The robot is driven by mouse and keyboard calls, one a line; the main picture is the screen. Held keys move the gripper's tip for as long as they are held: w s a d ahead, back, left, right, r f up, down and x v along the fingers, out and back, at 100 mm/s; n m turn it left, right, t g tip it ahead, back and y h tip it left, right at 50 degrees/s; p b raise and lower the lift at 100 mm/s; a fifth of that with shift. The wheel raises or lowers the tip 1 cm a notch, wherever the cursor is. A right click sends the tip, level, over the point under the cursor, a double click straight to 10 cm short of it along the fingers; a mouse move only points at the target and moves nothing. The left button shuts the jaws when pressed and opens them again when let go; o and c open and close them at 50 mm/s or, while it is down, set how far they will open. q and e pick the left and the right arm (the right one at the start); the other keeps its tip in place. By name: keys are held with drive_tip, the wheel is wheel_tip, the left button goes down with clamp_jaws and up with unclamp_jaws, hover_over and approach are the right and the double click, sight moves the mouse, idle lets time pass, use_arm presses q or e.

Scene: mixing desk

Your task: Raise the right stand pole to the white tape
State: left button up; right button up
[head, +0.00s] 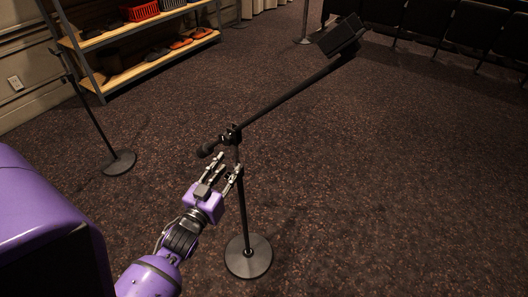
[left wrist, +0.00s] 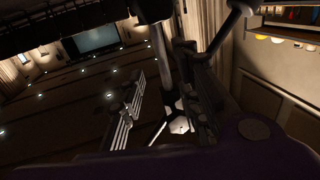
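The right stand has a thin black pole (head: 242,205) rising upright from a round grey base (head: 248,262). A clamp (head: 233,135) at its top carries a slanted boom (head: 285,99). My left gripper (head: 230,162) is just below the clamp, beside the pole's left side in the head view, with its fingers spread apart. In the left wrist view a dark pole (left wrist: 159,50) shows beyond the gap between the open fingers (left wrist: 160,85). I cannot tell whether a finger touches the pole. I cannot make out white tape in either view. My right gripper is not in view.
Another stand with a round base (head: 119,163) is at the left. A wooden shelf rack (head: 140,70) with baskets and shoes stands by the wall. A black box-like thing (head: 340,36) is at the boom's upper end. Black chairs (head: 460,25) line the back. Carpet at right is clear.

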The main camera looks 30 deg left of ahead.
sight(236, 154)
use_arm(q)
drive_tip(key=shift+w+a+r, duration=0.1)
drive_tip(key=shift+w+r, duration=0.1)
drive_tip(key=shift+w+a+r, duration=0.1)
drive_tip(key=shift+w+a, duration=0.05)
drive_tip(key=shift+w, duration=0.45)
drive_tip(key=shift+w+a, duration=0.1)
drive_tip(key=shift+w, duration=0.45)
drive_tip(key=w, duration=0.3)
drive_tip(key=shift+w+a, duration=0.2)
drive_tip(key=shift+a, duration=0.05)
drive_tip(key=shift+w, duration=0.35)
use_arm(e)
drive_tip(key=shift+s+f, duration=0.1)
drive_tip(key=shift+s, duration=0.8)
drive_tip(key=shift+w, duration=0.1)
use_arm(q)
drive_tip(key=shift+c, duration=0.5)
drive_tip(key=c, duration=0.6)
clamp_jaws()
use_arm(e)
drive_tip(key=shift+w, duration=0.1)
